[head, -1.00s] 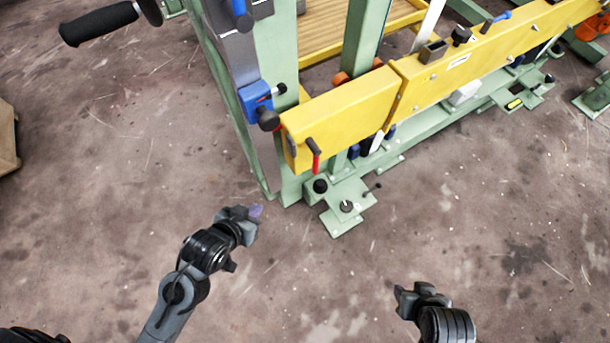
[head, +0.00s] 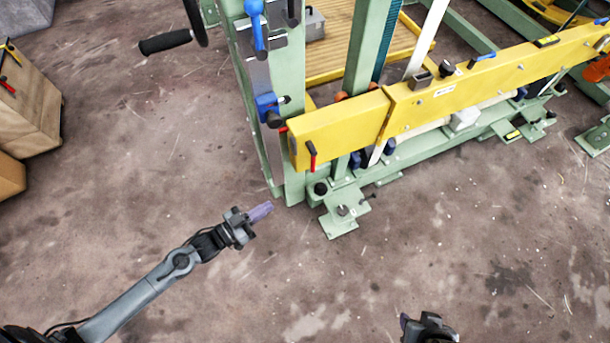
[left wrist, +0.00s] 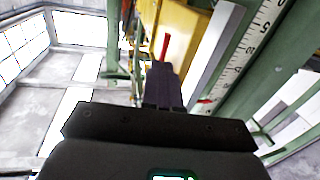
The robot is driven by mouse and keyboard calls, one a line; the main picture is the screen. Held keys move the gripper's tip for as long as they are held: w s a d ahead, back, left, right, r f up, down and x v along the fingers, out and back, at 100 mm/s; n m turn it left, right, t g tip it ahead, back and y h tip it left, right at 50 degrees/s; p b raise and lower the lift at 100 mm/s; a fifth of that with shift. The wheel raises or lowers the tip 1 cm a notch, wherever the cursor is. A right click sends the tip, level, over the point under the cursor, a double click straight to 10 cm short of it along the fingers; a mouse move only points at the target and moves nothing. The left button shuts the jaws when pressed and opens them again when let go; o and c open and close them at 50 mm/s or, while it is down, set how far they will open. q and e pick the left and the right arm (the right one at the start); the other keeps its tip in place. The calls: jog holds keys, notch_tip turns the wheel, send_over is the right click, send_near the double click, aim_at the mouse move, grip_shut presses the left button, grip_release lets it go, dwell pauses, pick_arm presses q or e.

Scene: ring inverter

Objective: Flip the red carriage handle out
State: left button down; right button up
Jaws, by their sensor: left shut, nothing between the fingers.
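The red carriage handle (head: 312,157) hangs down from a dark pivot on the end of the yellow beam (head: 340,125) in the head view. It also shows in the left wrist view (left wrist: 165,47), just beyond my fingertips. My left gripper (head: 261,211) is shut and empty, with purple fingers, lower left of the handle and apart from it. In the left wrist view its closed fingers (left wrist: 163,85) point toward the handle. My right gripper (head: 404,322) shows only in part at the bottom edge of the head view; its jaw opening cannot be made out.
A green upright (head: 288,80) with a blue clamp (head: 267,106) stands left of the beam end. A green foot plate (head: 343,212) juts out below it. A black crank grip (head: 164,43) sticks out at upper left. The floor around my arms is clear.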

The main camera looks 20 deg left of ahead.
pick_arm(q)
jog(key=r+b+x, duration=0.1)
jog(key=b+x, duration=0.1)
jog(key=x, duration=0.5)
jog(key=w+a+r+b+x, duration=0.1)
jog(key=r+b+x, duration=0.1)
jog(key=x, duration=0.6)
jog(key=shift+a+m, duration=0.3)
pick_arm(e)
jog(key=shift+a+x, duration=0.15)
jog(key=shift+x, duration=0.8)
jog(key=shift+a+x, duration=0.15)
jog(key=shift+x, duration=0.8)
pick_arm(q)
jog(key=shift+b, duration=0.3)
pick_arm(e)
jog(key=shift+s+f, duration=0.15)
jog(key=shift+s, duration=0.1)
